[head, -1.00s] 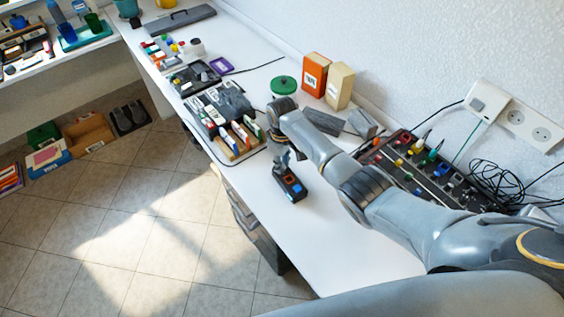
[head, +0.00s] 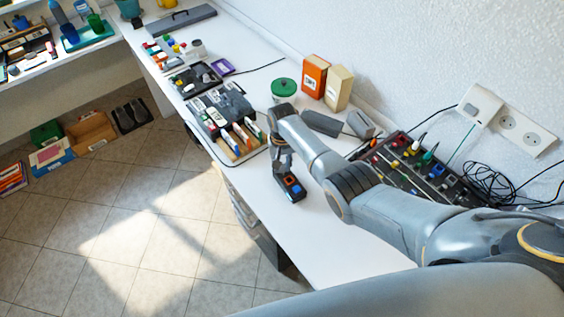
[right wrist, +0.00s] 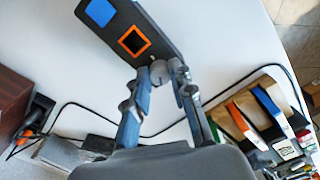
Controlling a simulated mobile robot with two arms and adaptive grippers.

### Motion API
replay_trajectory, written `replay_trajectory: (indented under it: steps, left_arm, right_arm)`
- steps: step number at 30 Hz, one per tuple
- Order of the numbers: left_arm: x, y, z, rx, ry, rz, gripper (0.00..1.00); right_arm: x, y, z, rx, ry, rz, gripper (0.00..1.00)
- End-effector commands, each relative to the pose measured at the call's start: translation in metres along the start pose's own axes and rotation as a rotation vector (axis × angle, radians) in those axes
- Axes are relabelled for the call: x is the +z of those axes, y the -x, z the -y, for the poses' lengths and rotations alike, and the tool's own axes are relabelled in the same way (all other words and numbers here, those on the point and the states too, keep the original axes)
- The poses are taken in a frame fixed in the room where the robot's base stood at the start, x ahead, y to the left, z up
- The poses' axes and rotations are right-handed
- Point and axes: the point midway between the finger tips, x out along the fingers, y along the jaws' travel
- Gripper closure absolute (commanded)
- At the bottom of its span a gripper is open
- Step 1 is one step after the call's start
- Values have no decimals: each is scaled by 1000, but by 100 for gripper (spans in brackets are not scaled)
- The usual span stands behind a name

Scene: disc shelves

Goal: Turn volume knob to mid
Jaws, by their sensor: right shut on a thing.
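A small dark device (head: 291,187) with a blue square and an orange-framed square lies on the white desk. It also shows at the top of the right wrist view (right wrist: 122,22). A small round grey knob (right wrist: 160,74) sits at its near end in that view. My right gripper (head: 280,168) reaches down to that end. In the right wrist view its fingertips (right wrist: 167,72) are closed around the knob, one on each side. The knob's pointer or marking cannot be made out. In the head view the gripper hides the knob. My left gripper is not in view.
A rack of upright coloured items (head: 240,137) stands close left of my right gripper. A dark panel of coloured knobs and sliders (head: 425,165) lies by the wall behind my arm. Orange (head: 315,75) and cream boxes (head: 339,88) stand farther back. The desk's front is clear.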

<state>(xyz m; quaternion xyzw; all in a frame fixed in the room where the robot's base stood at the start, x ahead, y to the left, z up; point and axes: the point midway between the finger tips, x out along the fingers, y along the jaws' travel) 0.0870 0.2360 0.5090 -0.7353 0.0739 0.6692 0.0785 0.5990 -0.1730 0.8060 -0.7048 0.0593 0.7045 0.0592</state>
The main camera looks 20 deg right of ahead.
Motion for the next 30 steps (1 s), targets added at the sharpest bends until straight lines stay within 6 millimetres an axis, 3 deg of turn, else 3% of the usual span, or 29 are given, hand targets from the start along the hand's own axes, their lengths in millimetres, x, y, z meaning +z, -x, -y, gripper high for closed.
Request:
replay_trajectory:
  steps: [18,30]
  left_arm:
    - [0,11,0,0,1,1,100]
    - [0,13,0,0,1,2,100]
  right_arm:
    - [1,0,1,0,-576,2,100]
    - [0,0,1,0,-837,1,100]
